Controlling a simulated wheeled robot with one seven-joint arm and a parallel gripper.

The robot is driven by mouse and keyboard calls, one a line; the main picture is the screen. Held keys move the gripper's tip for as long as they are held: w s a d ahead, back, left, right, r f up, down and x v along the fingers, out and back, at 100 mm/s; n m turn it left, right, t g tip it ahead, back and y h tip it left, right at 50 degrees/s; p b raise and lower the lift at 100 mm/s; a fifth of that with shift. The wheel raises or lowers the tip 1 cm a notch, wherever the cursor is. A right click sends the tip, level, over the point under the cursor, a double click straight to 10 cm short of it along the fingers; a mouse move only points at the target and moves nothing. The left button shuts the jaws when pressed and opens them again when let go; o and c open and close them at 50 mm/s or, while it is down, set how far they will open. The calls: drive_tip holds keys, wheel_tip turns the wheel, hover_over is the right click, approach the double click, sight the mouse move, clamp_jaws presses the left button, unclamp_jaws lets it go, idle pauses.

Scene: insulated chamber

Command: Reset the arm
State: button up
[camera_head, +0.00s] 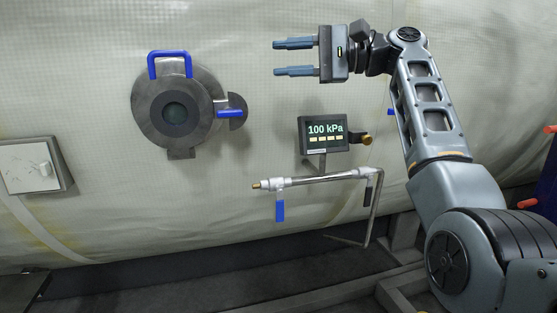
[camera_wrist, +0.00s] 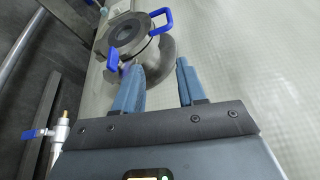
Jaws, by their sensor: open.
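My arm is raised on the right in the head view, bent at the elbow, with my gripper (camera_head: 280,57) extended to the left in front of the pale chamber wall. Its two blue fingers are apart with nothing between them. In the wrist view my gripper (camera_wrist: 158,77) also shows empty, its fingers pointing toward a round grey hatch (camera_wrist: 128,33) with blue handles. The fingers overlap the hatch's lower edge in that view. In the head view the hatch (camera_head: 174,113) is left of the gripper and clearly apart from it.
A display (camera_head: 324,134) reading 100 kPa is below my gripper. A metal pipe (camera_head: 318,180) with a blue valve lever (camera_head: 280,210) runs beneath it. A white panel box (camera_head: 35,166) is at far left. The wall around the gripper is clear.

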drive_tip(key=d+f+m+t+h, duration=0.2)
drive_tip(key=f+t, duration=0.1)
drive_tip(key=f, duration=1.2)
drive_tip(key=d+f+m+t+h, duration=0.2)
drive_tip(key=d+f+m+t, duration=0.15)
drive_tip(key=f, duration=1.15)
drive_tip(key=s+d+f+t+h, duration=0.2)
drive_tip(key=s+d+f+h, duration=0.1)
drive_tip(key=s+f, duration=0.55)
drive_tip(key=s+d+f+t+h, duration=0.1)
drive_tip(key=s+d+f+h, duration=0.35)
drive_tip(key=f, duration=0.75)
drive_tip(key=s+d+f+n+t+h, duration=0.1)
drive_tip(key=s+d+f+h, duration=0.15)
drive_tip(key=s, duration=0.95)
drive_tip(key=s+d+f+n+h, duration=0.1)
drive_tip(key=s+d+f+n, duration=0.15)
drive_tip(key=s, duration=1.05)
drive_tip(key=s+d+r+n+t+h, duration=0.1)
drive_tip(key=s+r+n, duration=0.1)
drive_tip(key=s+r, duration=0.6)
drive_tip(key=s+r+n+t+h, duration=0.1)
drive_tip(key=s+r+n, duration=0.2)
drive_tip(key=s+r, duration=0.4)
drive_tip(key=f+v, duration=0.1)
drive_tip(key=v, duration=0.5)
drive_tip(key=shift+s+d, duration=0.2)
drive_tip(key=shift+d, duration=0.2)
